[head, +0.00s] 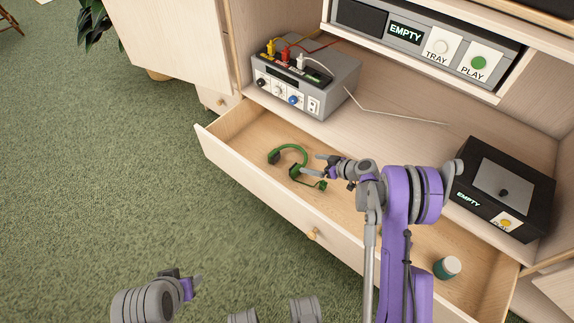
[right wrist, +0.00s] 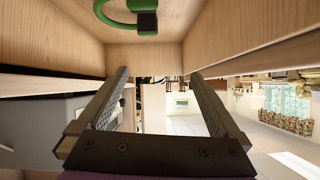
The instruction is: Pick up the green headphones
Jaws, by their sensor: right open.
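The green headphones (head: 290,148) lie in the open wooden drawer (head: 228,150), toward its left end. My right gripper (head: 312,165) is over the drawer at the right side of the headphones and partly covers them. Its fingers are apart, and I cannot tell if one touches the headphones. In the right wrist view the headphones (right wrist: 103,12) show at the top edge, with a green band and a dark ear cup, beyond the open fingers (right wrist: 157,76). My left gripper (head: 190,284) is low at the bottom left, over the carpet; its jaw opening is unclear.
A grey device (head: 335,82) with knobs and coloured plugs stands on the shelf behind the drawer. A black box (head: 475,215) marked EMPTY stands to the right. A small green jar (head: 447,268) is in the drawer's right part. The carpet (head: 120,190) at left is clear.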

